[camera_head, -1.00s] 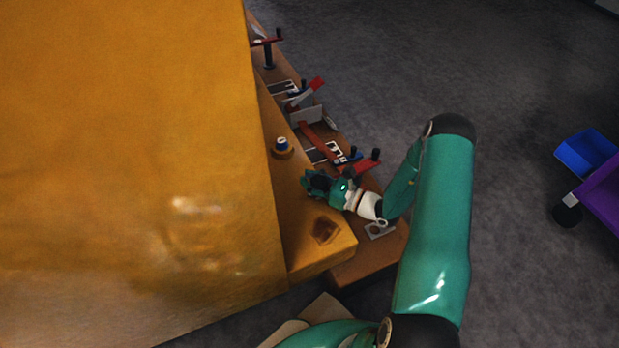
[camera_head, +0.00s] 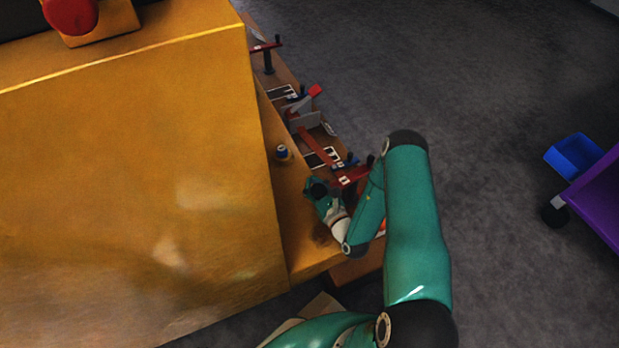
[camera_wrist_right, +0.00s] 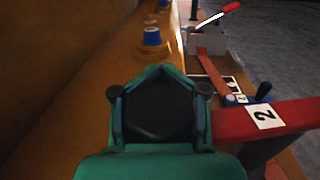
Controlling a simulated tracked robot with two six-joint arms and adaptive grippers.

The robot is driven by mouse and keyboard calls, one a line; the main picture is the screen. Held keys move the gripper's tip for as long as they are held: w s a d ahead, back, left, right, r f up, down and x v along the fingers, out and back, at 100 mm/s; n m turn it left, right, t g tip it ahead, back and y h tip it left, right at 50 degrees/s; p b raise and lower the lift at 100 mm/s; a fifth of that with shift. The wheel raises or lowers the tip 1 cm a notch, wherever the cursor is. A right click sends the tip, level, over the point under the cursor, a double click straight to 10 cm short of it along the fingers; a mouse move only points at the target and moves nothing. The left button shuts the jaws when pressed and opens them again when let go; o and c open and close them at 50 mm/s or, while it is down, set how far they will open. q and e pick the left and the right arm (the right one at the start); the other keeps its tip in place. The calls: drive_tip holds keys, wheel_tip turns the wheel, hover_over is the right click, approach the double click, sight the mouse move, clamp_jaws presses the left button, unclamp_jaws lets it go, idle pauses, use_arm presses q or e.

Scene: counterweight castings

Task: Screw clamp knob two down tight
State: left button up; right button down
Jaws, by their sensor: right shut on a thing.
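My right gripper (camera_head: 318,188) is at the near end of the bench, beside the red arm (camera_head: 350,177) of the near clamp. In the right wrist view this arm (camera_wrist_right: 285,112) carries a white label with a 2. The green fingers are shut around a dark, rounded black piece (camera_wrist_right: 158,112), which looks like the clamp knob. The red arm's left end meets or passes behind the right finger; I cannot tell whether they touch. The knob's stem and seat are hidden by the gripper. My left gripper is not in view.
A large yellow casting (camera_head: 140,160) fills the left. A blue-capped stud (camera_head: 282,152) stands on its ledge. Another red clamp (camera_head: 264,47) and a red-handled toggle clamp (camera_head: 313,92) stand farther along.

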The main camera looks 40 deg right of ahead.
drive_tip(key=m+h+p, duration=0.1)
drive_tip(key=m+g+h+p, duration=0.1)
drive_tip(key=h, duration=0.1)
drive_tip(key=shift+d+r, duration=0.15)
drive_tip(key=shift+r, duration=0.1)
drive_tip(key=shift+f+m+g+h+p, duration=0.15)
drive_tip(key=shift+m+g+h+p, duration=0.2)
drive_tip(key=shift+h+p, duration=0.25)
drive_tip(key=c, duration=1)
unclamp_jaws()
drive_tip(key=shift+o, duration=0.7)
drive_tip(key=shift+s, duration=0.1)
drive_tip(key=shift+d+f, duration=0.1)
